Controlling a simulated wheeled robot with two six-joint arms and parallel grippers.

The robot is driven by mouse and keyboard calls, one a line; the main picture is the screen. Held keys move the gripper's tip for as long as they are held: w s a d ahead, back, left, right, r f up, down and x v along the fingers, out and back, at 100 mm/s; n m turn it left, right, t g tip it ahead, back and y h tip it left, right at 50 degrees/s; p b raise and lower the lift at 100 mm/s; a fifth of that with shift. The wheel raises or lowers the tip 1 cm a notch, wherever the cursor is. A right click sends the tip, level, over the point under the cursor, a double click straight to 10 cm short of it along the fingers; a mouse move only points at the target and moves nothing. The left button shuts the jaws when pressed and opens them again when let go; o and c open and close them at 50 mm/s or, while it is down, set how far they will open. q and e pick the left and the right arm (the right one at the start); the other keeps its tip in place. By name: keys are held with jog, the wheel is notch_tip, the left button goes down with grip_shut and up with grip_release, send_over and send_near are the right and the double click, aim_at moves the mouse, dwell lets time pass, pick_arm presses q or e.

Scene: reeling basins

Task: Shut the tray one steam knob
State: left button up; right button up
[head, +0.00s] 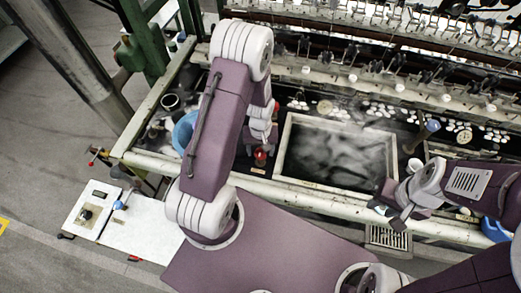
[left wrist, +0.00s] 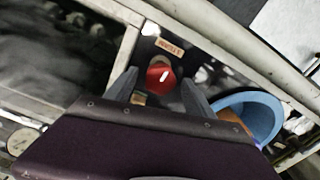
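A round red knob (head: 261,157) with a white mark sits on the dark panel left of the steaming basin. In the left wrist view the red knob (left wrist: 160,77) shows between my left fingers, below a small tan label (left wrist: 168,47) whose text I cannot read surely. My left gripper (left wrist: 159,92) is open, with a finger on each side of the knob and visible gaps. I cannot tell its height over the knob. In the head view my left gripper (head: 262,143) is partly hidden by my arm. My right gripper (head: 388,205) looks open and empty near the front rail.
The steaming rectangular basin (head: 280,165) lies right of the knob. A blue bowl (head: 183,132) stands left of it, partly behind my left arm. A pale front rail (head: 300,193) runs along the bench. Reeling machinery (head: 370,75) stands behind.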

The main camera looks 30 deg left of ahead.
aim_at(261, 152)
pick_arm(q)
notch_tip(261, 152, up, 9)
jog(key=shift+b, duration=0.3)
pick_arm(e)
jog(key=shift+f, duration=0.35)
pick_arm(q)
jog(key=shift+m, duration=0.3)
